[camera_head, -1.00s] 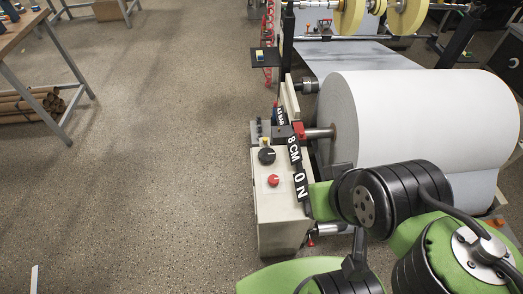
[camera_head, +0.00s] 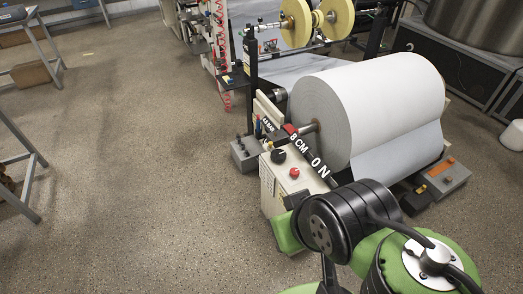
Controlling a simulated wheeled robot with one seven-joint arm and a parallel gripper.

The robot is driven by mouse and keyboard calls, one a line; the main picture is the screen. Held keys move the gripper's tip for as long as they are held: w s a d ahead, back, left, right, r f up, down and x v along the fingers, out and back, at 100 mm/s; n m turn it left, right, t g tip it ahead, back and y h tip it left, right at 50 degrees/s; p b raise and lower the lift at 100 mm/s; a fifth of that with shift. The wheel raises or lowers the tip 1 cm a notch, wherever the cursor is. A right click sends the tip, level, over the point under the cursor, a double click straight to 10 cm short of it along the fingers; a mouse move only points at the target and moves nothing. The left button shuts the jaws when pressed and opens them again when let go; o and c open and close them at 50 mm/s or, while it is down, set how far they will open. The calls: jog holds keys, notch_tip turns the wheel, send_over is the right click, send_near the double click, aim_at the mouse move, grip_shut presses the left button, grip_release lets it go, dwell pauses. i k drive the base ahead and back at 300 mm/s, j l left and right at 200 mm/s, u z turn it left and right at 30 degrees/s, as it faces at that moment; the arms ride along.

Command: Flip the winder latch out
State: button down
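The winder's control box (camera_head: 282,185) stands at the near left end of a large white paper roll (camera_head: 375,100). It carries a black knob (camera_head: 278,155) and a red button (camera_head: 294,173). A small red piece (camera_head: 290,129), possibly the latch, sits by the roll's shaft (camera_head: 308,128); its position is unclear. My arm comes in from the lower right. The fingers are hidden, and contact cannot be told.
The roll's frame fills the area right of the box, with yellow discs (camera_head: 297,22) on a shaft behind. A grey block with an orange top (camera_head: 442,172) stands at the roll's right end. The floor (camera_head: 130,170) at left is open, up to tables at the far left.

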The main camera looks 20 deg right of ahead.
aim_at(270, 144)
jog(key=i+j+z, duration=0.15)
jog(key=i+j, duration=0.25)
jog(key=i+j+z, duration=0.15)
jog(key=i+j, duration=0.25)
jog(key=j, duration=0.25)
jog(key=i+l+z, duration=0.1)
jog(key=i, duration=0.35)
jog(key=i+l+z, duration=0.1)
jog(key=i, duration=0.4)
jog(key=l, duration=0.1)
